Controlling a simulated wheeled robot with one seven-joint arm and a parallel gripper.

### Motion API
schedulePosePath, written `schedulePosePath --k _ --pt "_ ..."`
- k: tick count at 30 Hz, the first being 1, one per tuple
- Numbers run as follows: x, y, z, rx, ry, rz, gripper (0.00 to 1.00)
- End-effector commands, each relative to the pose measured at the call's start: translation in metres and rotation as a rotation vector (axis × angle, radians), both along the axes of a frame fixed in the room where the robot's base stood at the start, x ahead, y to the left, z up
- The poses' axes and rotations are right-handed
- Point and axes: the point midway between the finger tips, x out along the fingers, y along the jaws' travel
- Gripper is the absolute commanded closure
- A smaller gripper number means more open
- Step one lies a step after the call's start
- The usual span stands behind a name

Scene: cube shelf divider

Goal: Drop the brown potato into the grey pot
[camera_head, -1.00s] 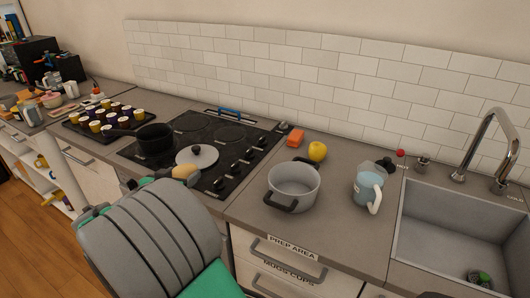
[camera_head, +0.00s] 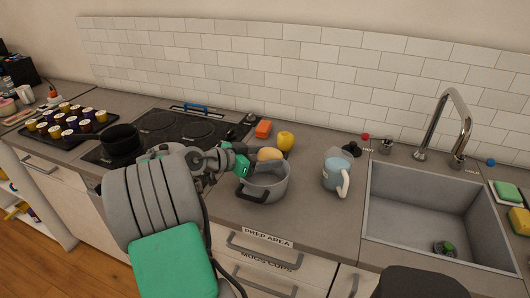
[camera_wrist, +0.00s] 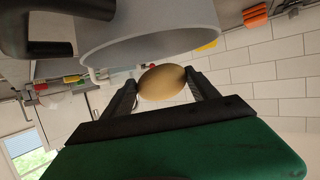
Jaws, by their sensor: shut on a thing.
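The brown potato (camera_head: 269,154) is held at the far rim of the grey pot (camera_head: 265,188), at the pot's opening in the head view. My gripper (camera_head: 250,161) is shut on the potato; the fingers are small in the head view. In the wrist view the potato (camera_wrist: 161,83) sits between the two fingertips of my gripper (camera_wrist: 163,88), with the pot (camera_wrist: 150,35) close beside it. The pot stands on the counter, its inside partly hidden by my arm. Whether the potato touches the pot's rim I cannot tell.
A blue-white pitcher (camera_head: 337,175) stands to the right, before the sink (camera_head: 420,215).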

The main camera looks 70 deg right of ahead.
Motion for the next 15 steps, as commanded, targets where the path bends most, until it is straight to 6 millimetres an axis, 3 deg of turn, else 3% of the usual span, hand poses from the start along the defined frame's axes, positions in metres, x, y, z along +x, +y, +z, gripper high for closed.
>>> schedulePosePath --k 1,6,14,15 --pt "0.0 0.0 -0.011 0.001 0.001 0.001 0.78" --pt "0.0 0.0 -0.029 0.0 0.0 0.001 0.78" --pt "0.001 0.0 -0.03 0.0 -0.001 0.002 0.78" --pt "0.001 0.0 -0.03 0.0 -0.001 0.002 0.29"
